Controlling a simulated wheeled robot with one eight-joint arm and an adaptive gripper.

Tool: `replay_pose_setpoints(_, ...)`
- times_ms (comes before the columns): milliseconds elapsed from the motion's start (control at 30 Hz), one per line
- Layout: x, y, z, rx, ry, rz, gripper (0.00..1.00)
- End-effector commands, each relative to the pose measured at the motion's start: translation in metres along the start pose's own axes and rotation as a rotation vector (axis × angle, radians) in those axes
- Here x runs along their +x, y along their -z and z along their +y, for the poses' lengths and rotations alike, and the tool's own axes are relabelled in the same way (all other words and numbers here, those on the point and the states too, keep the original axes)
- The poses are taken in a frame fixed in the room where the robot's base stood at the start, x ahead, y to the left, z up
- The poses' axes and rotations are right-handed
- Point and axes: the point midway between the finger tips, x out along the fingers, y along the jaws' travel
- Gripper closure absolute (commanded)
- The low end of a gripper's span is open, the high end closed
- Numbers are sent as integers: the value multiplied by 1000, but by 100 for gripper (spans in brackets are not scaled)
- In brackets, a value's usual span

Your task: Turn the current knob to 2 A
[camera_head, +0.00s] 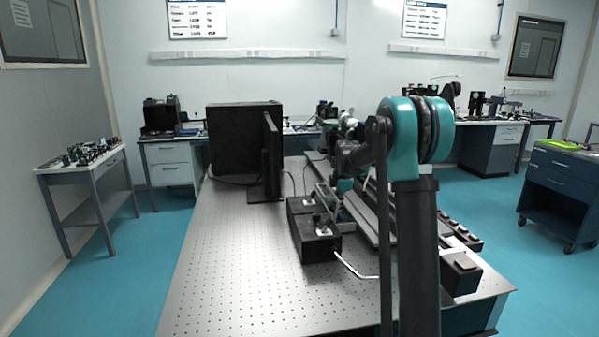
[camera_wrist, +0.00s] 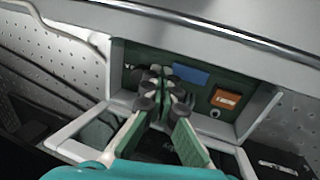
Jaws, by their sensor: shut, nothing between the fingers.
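A bench power supply shows in the wrist view, with a green front panel (camera_wrist: 205,92) inside a pale frame. The panel carries a blue display (camera_wrist: 190,74) and an orange switch (camera_wrist: 226,98). My gripper (camera_wrist: 163,84) is in front of the panel's left part, left of the display, with its fingers shut and pointing at the panel. Dark finger parts cover that area, so I cannot make out the current knob, its setting, or whether the fingertips touch it. In the head view my arm hides most of the gripper and the panel.
A perforated optical table (camera_head: 235,255) spreads below, its front left part clear. Black boxes (camera_head: 316,240) stand left of my arm, and a black monitor (camera_head: 270,158) stands farther back. A pale handle bar (camera_wrist: 75,147) juts out beside the panel near my gripper.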

Motion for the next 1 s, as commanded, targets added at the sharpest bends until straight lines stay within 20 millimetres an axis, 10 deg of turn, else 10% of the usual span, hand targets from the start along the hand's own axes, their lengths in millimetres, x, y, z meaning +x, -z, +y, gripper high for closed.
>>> replay_pose_setpoints(1000,0,15,0,-2,0,0,100)
